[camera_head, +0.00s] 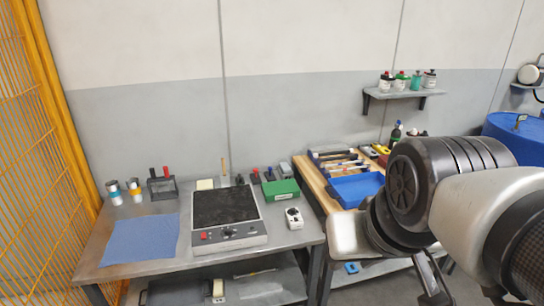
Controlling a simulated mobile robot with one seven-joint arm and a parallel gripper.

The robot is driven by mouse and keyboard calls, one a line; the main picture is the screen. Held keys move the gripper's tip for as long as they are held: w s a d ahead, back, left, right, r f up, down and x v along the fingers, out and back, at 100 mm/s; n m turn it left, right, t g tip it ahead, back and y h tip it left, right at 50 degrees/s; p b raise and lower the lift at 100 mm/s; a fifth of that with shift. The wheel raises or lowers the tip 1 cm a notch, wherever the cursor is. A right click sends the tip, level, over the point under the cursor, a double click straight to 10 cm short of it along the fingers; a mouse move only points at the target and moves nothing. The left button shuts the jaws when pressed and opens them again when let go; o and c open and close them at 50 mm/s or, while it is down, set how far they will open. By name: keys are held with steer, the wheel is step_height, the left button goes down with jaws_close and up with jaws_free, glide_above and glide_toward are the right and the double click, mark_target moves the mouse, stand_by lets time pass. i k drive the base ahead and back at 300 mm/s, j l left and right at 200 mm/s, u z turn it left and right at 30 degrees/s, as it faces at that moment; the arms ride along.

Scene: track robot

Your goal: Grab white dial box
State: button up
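The white dial box (293,217) is a small white box with a dark round dial on its top. It sits upright on the grey metal table (155,276), near its right edge, right of the hotplate and in front of the green box. My arm fills the right side of the view, well right of the white dial box and apart from it. Part of what looks like my gripper (432,277) shows below the arm at the lower right. Its fingertips are not clear, so its opening cannot be told.
A hotplate (229,239) with a black top stands left of the white dial box. A green box (281,190) lies behind it. A blue cloth (142,239) covers the table's left. A wooden bench with a blue tray (355,190) stands right. A yellow fence (45,130) borders the left.

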mark_target(294, 226)
steer(key=k+j+z, duration=0.1)
steer(key=k+j, duration=0.15)
steer(key=i+l+u, duration=0.15)
steer(key=i, duration=0.45)
steer(key=i+l+u, duration=0.2)
steer(key=i+l, duration=0.25)
steer(key=i+l+u, duration=0.15)
steer(key=i+l, duration=0.3)
steer(key=i, duration=0.2)
